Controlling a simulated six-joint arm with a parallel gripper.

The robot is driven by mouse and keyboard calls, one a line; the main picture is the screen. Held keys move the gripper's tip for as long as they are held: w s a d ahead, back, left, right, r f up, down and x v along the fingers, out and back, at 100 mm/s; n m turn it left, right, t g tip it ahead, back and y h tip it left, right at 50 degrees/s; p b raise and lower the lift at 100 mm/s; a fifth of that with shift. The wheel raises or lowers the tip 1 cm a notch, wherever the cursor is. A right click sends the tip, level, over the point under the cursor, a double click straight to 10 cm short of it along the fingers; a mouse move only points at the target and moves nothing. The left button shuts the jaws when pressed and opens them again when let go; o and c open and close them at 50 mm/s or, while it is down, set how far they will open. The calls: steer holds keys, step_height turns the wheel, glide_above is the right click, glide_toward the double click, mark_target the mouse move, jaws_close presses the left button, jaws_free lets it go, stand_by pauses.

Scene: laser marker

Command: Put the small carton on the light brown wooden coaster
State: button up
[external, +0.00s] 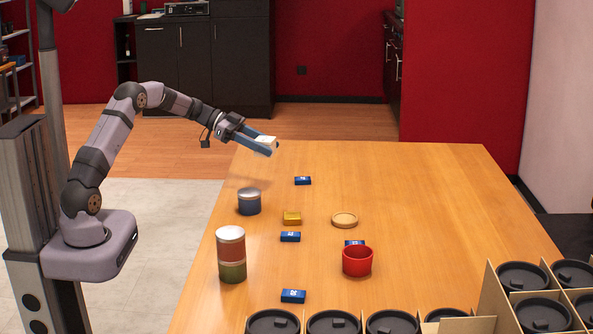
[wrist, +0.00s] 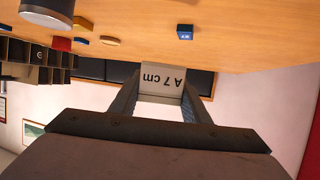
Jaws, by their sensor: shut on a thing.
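The small carton, a white box marked "A 7 cm" in the wrist view (wrist: 162,80), is between the fingers of my gripper (wrist: 160,101). In the external view my gripper (external: 262,145) is shut on the carton (external: 266,140), raised above the table's far left edge. The light brown wooden coaster (external: 344,219) is a round, shallow disc lying on the middle of the table, nearer the camera and to the right of my gripper. It also shows small in the wrist view (wrist: 110,40). Nothing is on the coaster.
A yellow box (external: 292,218) is left of the coaster; a red cup (external: 357,261) and a blue box (external: 354,243) are in front. A divided crate (external: 483,324) fills the front right.

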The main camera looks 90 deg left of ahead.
steer(key=w+d+r+m+g+h+p, duration=0.1)
steer(key=w+d+m+h+p, duration=0.1)
steer(key=w+d, duration=0.6)
steer(key=w+d+r+m+g+h+p, duration=0.15)
steer(key=w+d, duration=0.25)
steer(key=d, duration=0.8)
steer(key=w+d+m+h+p, duration=0.1)
steer(key=w+d+m+h, duration=0.15)
steer(key=w+d, duration=0.55)
steer(key=n+t+y, duration=0.2)
steer(key=n+y, duration=0.2)
glide_above(345, 217)
steer(key=shift+f+b, duration=0.85)
steer(key=shift+f, duration=4.5)
steer(key=shift+f, duration=0.1)
steer(key=o, duration=1.2)
steer(key=shift+c, duration=0.2)
